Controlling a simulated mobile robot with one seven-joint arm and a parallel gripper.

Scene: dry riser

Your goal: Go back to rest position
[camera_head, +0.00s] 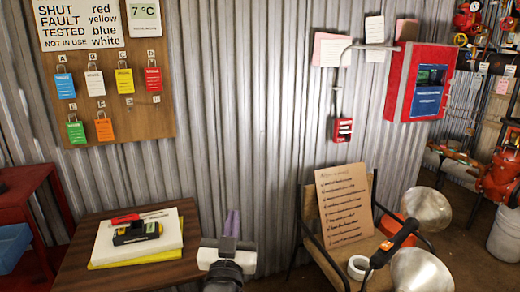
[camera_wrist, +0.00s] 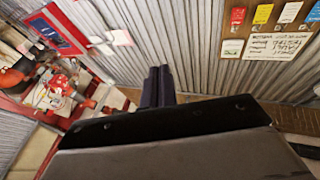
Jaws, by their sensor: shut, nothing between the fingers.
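My gripper (camera_head: 231,224) is in the lower middle of the head view, in front of the corrugated metal wall (camera_head: 230,110). Its two dark fingers point up and lie together with nothing between them. In the wrist view the shut fingers of my gripper (camera_wrist: 158,87) point toward the same wall. The gripper is to the right of the wooden table (camera_head: 60,262) and to the left of the chair (camera_head: 300,225), apart from both as far as I can see.
A tag board (camera_head: 145,125) hangs at the upper left. A red cabinet (camera_head: 425,55) and a small red box (camera_head: 342,129) are on the wall at right. Red valves (camera_head: 500,175) are at far right.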

